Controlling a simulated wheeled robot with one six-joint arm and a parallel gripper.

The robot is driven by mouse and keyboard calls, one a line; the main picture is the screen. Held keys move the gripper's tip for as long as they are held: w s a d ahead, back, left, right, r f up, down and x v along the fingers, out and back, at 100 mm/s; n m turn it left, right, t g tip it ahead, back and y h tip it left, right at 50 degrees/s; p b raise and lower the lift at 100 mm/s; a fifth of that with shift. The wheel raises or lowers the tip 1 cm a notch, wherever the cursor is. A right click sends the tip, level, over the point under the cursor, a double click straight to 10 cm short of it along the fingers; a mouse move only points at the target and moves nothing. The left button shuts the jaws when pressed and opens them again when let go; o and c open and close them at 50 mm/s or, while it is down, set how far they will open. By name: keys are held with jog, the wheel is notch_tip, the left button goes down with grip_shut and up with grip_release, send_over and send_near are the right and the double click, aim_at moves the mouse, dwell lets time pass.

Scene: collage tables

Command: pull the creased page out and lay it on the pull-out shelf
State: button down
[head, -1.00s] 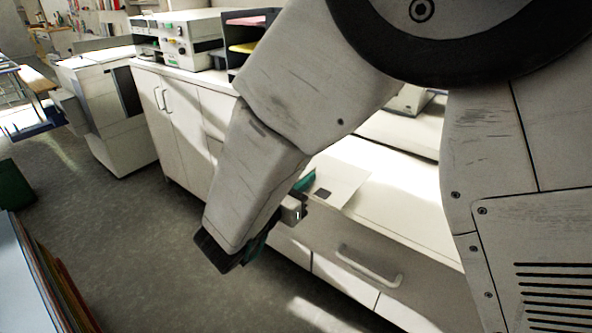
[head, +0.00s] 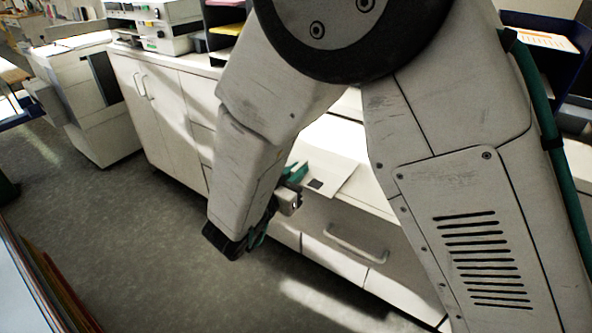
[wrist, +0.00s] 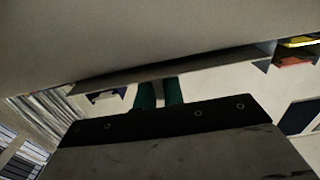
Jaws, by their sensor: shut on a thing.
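The creased page (head: 338,174) is a pale sheet with a small dark square in the head view. Its left end is at my gripper (head: 294,181), which has green fingers and is shut on it. The page reaches right from the fingers, over the white cabinet's front edge. I cannot tell whether it touches the top. In the wrist view the fingers (wrist: 160,95) meet a thin grey edge, with a broad pale surface filling the top. The crease does not show clearly. I cannot make out the pull-out shelf for certain; my arm hides part of the cabinet.
The white cabinet (head: 300,243) has a drawer with a bar handle (head: 356,243) below the page. A dark letter rack (head: 222,40) and a pale machine (head: 165,25) stand farther left. Grey floor (head: 110,240) is open in front. Stacked sheets (head: 40,290) stand at lower left.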

jog(key=c, duration=1.4)
grip_release()
jog(key=shift+c, duration=0.2)
jog(key=v, duration=0.7)
jog(key=shift+s+a, duration=0.25)
jog(key=shift+s, duration=0.1)
